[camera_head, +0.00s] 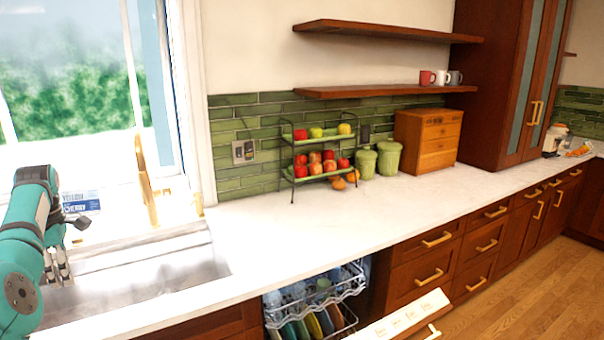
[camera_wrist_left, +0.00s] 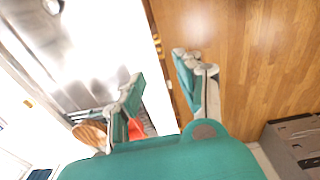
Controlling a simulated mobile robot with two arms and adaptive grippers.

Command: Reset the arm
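My left arm comes in at the left edge of the head view, teal with dark bands. My left gripper (camera_head: 60,268) points down over the steel sink (camera_head: 150,285). In the left wrist view the two fingers of the gripper (camera_wrist_left: 160,85) stand apart with nothing between them, so it is open and empty. Pale counter edge and wooden floor lie beyond the fingers. My right arm and gripper are in neither view.
A gold faucet (camera_head: 147,185) rises behind the sink. The dishwasher's racks (camera_head: 325,290) are pulled out with dishes, its door (camera_head: 405,315) lowered. A fruit stand (camera_head: 291,165), green canisters (camera_head: 388,158) and a wooden drawer box (camera_head: 428,140) stand along the counter. The counter's middle is clear.

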